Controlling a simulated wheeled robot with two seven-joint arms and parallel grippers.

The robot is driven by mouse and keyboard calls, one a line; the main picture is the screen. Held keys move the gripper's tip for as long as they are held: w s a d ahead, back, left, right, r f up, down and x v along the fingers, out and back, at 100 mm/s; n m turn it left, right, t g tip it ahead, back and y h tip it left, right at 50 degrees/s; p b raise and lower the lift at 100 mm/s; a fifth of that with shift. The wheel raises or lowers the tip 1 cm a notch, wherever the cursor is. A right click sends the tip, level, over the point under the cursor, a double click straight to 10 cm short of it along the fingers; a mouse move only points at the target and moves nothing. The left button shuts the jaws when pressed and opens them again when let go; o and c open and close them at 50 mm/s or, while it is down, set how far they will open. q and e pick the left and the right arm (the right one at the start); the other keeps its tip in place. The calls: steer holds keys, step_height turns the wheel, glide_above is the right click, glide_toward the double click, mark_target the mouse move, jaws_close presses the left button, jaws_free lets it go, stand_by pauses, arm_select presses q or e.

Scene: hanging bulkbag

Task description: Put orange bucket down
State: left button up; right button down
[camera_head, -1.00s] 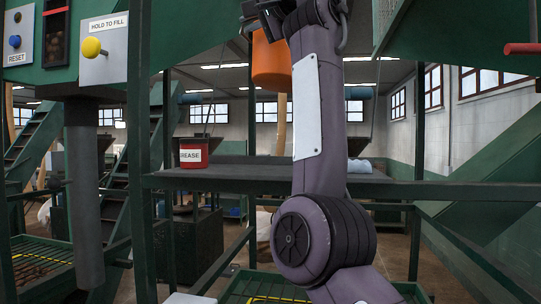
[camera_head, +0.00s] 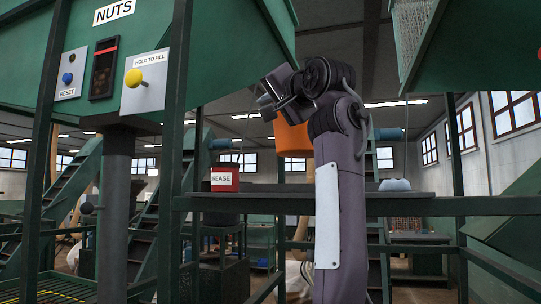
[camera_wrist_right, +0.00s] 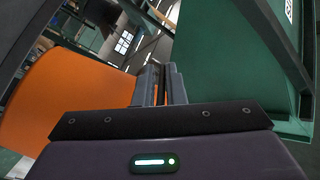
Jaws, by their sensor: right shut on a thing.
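The orange bucket (camera_head: 293,139) hangs in the air beyond my right arm in the head view, partly hidden by the wrist. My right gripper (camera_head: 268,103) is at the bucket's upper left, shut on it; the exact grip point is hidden. In the right wrist view the orange bucket (camera_wrist_right: 70,100) fills the left side, beside the gripper fingers (camera_wrist_right: 160,85). A grey shelf (camera_head: 270,203) runs below the bucket. My left gripper is not in view.
A red grease can (camera_head: 224,178) stands on the shelf at left and a pale blue item (camera_head: 394,185) at right. A green hopper (camera_head: 230,40) with a yellow button (camera_head: 133,78) is at upper left. Green posts (camera_head: 172,150) frame the shelf. The shelf's middle looks clear.

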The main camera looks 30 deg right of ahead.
mark_target(293, 142)
step_height(293, 142, down, 9)
steer(key=shift+s+r, duration=0.2)
stand_by(0.3)
steer(key=c, duration=1.7)
jaws_free()
steer(key=shift+o, duration=1)
steer(key=shift+a, duration=0.1)
